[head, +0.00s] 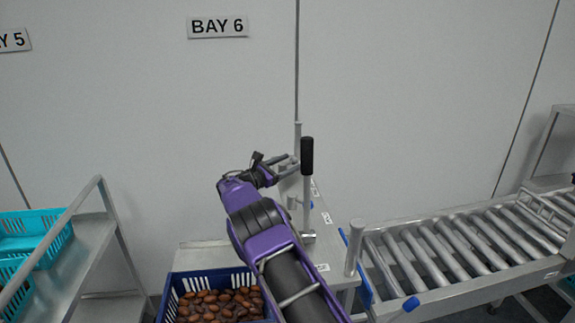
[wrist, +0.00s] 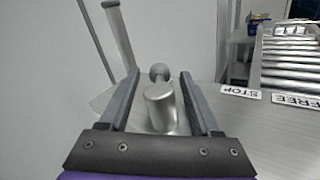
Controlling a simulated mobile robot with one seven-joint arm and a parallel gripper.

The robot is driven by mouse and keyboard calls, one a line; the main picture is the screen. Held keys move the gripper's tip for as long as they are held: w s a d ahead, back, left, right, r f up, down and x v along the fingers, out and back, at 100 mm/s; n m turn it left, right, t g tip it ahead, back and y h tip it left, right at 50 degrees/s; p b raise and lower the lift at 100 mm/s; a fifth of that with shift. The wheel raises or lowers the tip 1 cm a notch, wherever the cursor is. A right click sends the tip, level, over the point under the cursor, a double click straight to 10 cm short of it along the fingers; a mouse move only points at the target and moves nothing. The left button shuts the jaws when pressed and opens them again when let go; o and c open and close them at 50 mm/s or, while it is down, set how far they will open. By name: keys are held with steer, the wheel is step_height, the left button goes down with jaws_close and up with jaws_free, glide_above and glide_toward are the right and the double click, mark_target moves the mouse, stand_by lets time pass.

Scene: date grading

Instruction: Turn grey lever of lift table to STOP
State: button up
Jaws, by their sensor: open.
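The grey lever (wrist: 160,108), a thick metal cylinder with a ball knob, stands between the two fingers of my gripper (wrist: 158,76) in the wrist view. My gripper is open, with a finger on each side of the lever and no clear contact. STOP (wrist: 240,92) and FREE (wrist: 297,101) labels, upside down in this view, lie on the grey surface to the right. In the head view my gripper (head: 289,163) is over the lift table (head: 204,257), beside an upright bar with a black grip (head: 307,156). The lever is hard to make out there.
A roller conveyor (head: 450,245) adjoins on the right. A rack with turquoise crates (head: 42,232) is at left. A white wall (head: 120,110) closes off the back.

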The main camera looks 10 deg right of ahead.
jaws_close()
steer(key=shift+f+b, duration=0.1)
steer(key=shift+b, duration=0.45)
steer(key=shift+m+g+h+b, duration=0.3)
steer(key=shift+g+h+b, duration=0.15)
steer(key=shift+b, duration=0.65)
steer(key=shift+s+r+m+g+b, duration=0.1)
steer(key=shift+r+m+g+b, duration=0.2)
steer(key=shift+b, duration=0.35)
steer(key=shift+f+m+g+b, duration=0.1)
steer(key=shift+g+b, duration=0.25)
steer(key=shift+b, duration=0.3)
